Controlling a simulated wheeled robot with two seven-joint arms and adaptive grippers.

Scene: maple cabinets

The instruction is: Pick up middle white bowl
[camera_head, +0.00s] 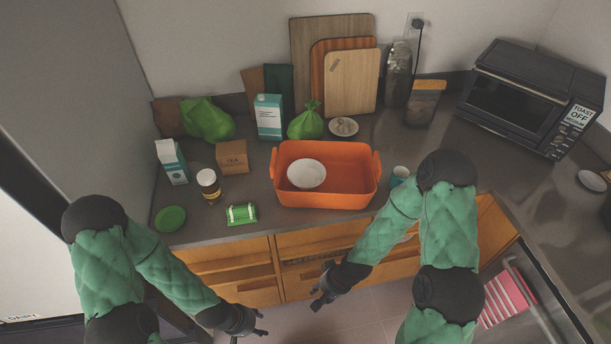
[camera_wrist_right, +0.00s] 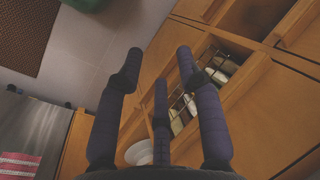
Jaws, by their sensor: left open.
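A white bowl (camera_head: 306,173) sits upright inside the orange tub (camera_head: 340,198) on the counter, left of the tub's middle. A smaller pale dish (camera_head: 343,128) with something in it stands behind the tub. My right gripper (camera_head: 322,292) is below and in front of the counter edge, apart from the bowl. Its fingers are spread and empty in the right wrist view (camera_wrist_right: 158,72). There, a white rounded dish (camera_wrist_right: 140,152) is partly hidden behind my fingers. My left gripper (camera_head: 252,325) is open and empty, low in front of the cabinets.
A partly open drawer (camera_wrist_right: 235,75) holds pale items in a rack. A green packet (camera_head: 241,214), a jar (camera_head: 208,184), a tea box (camera_head: 232,157), cartons and green bags stand left of the tub. A toaster oven (camera_head: 530,95) is at the right.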

